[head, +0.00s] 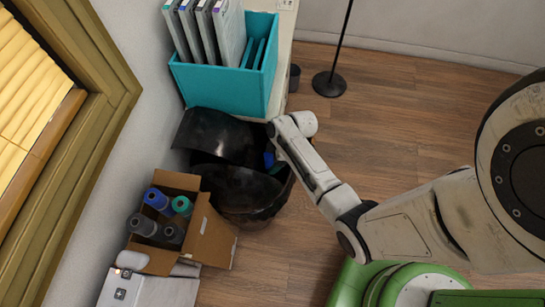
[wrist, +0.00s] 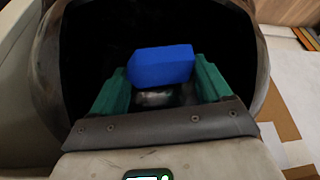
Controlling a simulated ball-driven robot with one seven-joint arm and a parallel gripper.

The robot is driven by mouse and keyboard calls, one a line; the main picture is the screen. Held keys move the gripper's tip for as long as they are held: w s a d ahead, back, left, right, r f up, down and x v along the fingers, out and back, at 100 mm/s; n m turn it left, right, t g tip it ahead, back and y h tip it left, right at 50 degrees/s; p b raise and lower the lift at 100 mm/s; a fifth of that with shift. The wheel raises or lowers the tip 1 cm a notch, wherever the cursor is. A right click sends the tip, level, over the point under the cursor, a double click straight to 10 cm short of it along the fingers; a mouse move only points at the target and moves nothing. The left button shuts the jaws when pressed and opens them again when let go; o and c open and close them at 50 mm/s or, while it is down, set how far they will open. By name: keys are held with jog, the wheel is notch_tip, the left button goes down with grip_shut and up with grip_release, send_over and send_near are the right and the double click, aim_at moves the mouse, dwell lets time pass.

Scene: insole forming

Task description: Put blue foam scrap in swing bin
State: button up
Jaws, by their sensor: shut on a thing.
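The blue foam scrap (wrist: 160,64) is a bright blue block held between the green fingers of my gripper (wrist: 161,76) in the wrist view. My gripper is shut on it. The dark opening of the black swing bin (wrist: 48,75) surrounds the scrap and fingers in that view. In the head view the swing bin (head: 238,192) stands by the wall, and its curved black lid (head: 212,138) is tilted. A small patch of blue shows at the end of my arm, by the bin's right side. My arm hides part of the bin's right rim. The bin's inside is too dark to make out.
A teal file box (head: 222,88) with grey binders stands on a white surface behind the bin. A cardboard box (head: 212,235) of rolls sits in front of it. A dark stand base (head: 329,83) is at the back.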

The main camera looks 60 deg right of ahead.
jog(key=o, duration=0.9)
jog(key=shift+o, duration=0.2)
jog(key=shift+r, duration=0.15)
jog(key=v, duration=1)
jog(key=shift+s+r+p, duration=0.2)
jog(key=shift+p, duration=0.2)
jog(key=shift+d, duration=0.1)
